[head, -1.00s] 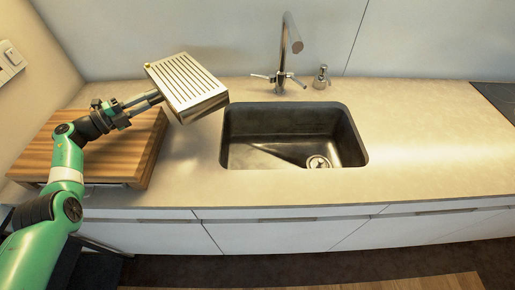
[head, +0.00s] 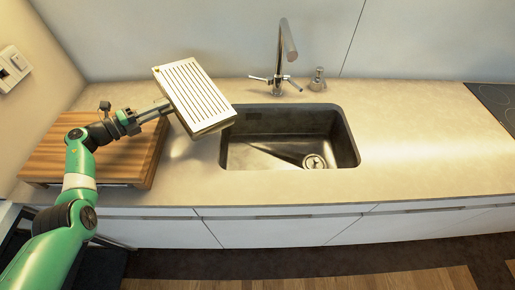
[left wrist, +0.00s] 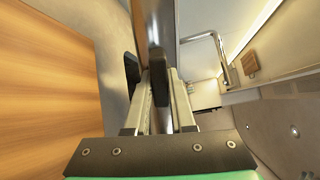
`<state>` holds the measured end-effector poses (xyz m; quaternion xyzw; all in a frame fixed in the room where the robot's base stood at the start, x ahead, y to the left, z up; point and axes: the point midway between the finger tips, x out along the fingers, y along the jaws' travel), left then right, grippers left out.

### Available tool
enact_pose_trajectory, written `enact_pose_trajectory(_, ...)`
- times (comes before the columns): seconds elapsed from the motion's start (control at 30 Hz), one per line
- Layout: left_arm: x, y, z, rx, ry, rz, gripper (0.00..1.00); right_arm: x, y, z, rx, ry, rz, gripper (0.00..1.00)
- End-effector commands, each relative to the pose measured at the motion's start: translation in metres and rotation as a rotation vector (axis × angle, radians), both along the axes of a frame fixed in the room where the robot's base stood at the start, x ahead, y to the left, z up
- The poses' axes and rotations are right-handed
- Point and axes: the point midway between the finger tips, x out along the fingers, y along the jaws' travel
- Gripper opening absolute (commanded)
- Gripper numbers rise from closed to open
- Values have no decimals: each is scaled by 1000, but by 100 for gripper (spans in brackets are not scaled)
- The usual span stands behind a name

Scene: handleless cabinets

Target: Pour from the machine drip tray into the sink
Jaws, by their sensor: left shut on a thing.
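The drip tray (head: 195,95) is a silver box with a slotted top, held in the air above the counter. It is tilted, with its lower right corner over the left edge of the sink. My left gripper (head: 165,107) is shut on its left side; in the left wrist view the fingers (left wrist: 146,75) close on the tray's edge (left wrist: 155,28). The dark rectangular sink (head: 270,155) lies to the right of the tray and looks empty, with a round drain at its right. No liquid shows. My right gripper is not in view.
A chrome faucet (head: 284,55) stands behind the sink, with a soap dispenser (head: 318,80) to its right. A thick wooden board (head: 60,155) lies under my left arm. A dark hob (head: 497,100) is at the far right. The counter (head: 420,140) right of the sink is clear.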

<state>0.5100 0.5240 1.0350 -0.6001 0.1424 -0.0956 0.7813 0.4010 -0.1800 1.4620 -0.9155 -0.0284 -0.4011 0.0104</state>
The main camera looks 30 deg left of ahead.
Motion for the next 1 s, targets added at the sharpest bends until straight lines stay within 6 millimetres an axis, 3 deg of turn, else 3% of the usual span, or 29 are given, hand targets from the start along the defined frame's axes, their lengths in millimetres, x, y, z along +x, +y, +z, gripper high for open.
enact_pose_trajectory(0.27,1,-8,1,70,2,-3,0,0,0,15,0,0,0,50)
enact_pose_trajectory(0.53,1,-6,-1,58,1,-1,0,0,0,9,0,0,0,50)
enact_pose_trajectory(0.87,1,-11,-1,99,6,-4,0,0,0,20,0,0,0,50)
enact_pose_trajectory(1.0,1,-9,-4,86,5,-2,0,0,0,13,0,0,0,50)
